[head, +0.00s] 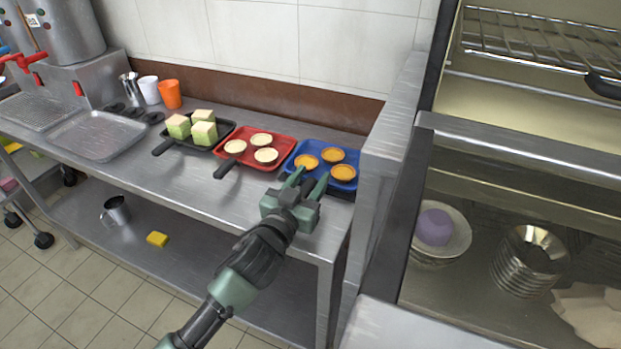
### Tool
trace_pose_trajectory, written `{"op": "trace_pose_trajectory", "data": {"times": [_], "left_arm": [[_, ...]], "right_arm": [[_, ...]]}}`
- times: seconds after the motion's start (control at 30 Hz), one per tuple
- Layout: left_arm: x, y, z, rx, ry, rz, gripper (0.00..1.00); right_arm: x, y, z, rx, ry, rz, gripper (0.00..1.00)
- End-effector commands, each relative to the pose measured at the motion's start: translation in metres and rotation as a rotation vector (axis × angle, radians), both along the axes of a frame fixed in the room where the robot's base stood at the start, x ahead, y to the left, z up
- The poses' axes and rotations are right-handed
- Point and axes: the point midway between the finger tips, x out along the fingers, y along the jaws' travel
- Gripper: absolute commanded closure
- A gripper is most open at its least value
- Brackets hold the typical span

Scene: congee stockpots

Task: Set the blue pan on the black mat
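The blue pan (301,150) is at the right end of the steel counter, with several orange round tarts in it. Its handle is hidden behind my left gripper. My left gripper (306,182) is at the pan's near edge, its two fingers apart and pointing toward the pan. I cannot tell whether the fingers touch the pan or straddle its handle. I cannot make out a black mat for certain; small dark round pieces (132,112) lie at the counter's left. My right gripper is not in view.
A red pan (284,143) with pale tarts and a black pan (226,127) with green-sided cubes stand left of the blue pan. Orange (170,95) and white cups (149,90) stand behind. A steel cabinet (385,150) closes the right side.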

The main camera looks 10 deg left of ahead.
Motion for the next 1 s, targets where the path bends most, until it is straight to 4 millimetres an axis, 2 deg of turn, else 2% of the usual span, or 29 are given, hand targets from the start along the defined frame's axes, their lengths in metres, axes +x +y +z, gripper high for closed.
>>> {"op": "trace_pose_trajectory", "data": {"times": [0.13,0.23,0.6,0.7,0.83,1.0], "left_arm": [[0.000,0.000,0.005,0.001,-0.001,0.000,0.57],[-0.011,0.002,0.002,0.000,0.003,0.000,0.57],[-0.086,0.017,0.002,-0.002,0.004,0.000,0.57],[-0.101,0.020,0.001,-0.001,0.002,0.001,0.57],[-0.114,0.022,0.002,-0.001,0.000,0.001,0.57],[-0.118,0.024,0.002,0.000,-0.001,0.001,0.57]], "right_arm": [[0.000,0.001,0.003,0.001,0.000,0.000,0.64],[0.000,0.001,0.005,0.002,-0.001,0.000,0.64],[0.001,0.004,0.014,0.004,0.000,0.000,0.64],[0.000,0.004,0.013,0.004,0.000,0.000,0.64],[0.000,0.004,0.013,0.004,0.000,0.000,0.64],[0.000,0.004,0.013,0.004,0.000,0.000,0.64]]}}
